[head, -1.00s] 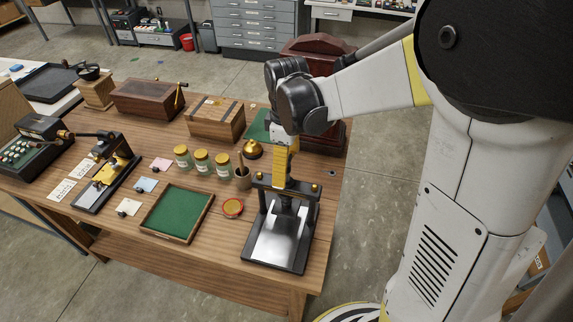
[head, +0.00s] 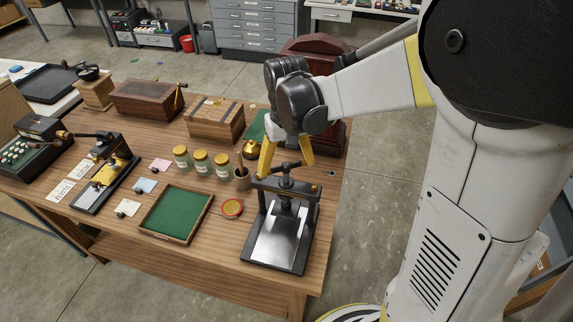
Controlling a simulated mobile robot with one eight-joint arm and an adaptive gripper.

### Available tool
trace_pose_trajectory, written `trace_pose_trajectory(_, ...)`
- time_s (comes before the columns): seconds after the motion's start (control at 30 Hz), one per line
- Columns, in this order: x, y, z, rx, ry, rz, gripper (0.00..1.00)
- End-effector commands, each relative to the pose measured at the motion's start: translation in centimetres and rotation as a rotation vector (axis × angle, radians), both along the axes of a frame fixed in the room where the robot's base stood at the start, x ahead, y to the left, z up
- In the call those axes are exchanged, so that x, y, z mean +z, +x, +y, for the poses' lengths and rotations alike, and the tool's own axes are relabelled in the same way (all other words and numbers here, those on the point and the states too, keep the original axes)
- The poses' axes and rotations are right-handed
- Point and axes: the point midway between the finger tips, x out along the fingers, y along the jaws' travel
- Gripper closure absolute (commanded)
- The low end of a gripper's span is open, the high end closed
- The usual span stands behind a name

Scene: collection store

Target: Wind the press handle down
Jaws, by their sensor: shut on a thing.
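The black screw press (head: 300,237) stands at the front right corner of the wooden table, with a bright metal plate on its base. Its handle (head: 287,168) is a dark crossbar on top of the central screw. My gripper (head: 285,170) points down from above. The exact contact at the fingertips is too small to see. The pressing plate under the top beam is partly hidden by the frame.
A green-lined tray (head: 153,234), a small round red-rimmed tin (head: 232,208), a cup (head: 242,180) and several yellow-lidded jars (head: 201,161) are left of the press. A brass bell (head: 252,149) and a dark red-brown wooden case (head: 327,135) stand behind it.

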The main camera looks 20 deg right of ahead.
Motion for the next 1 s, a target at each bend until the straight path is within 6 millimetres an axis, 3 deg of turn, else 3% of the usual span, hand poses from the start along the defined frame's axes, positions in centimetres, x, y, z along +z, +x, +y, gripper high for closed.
trace_pose_trajectory(1.0, -0.06, -0.04, 0.09, -0.961, 0.002, 0.001, 0.39)
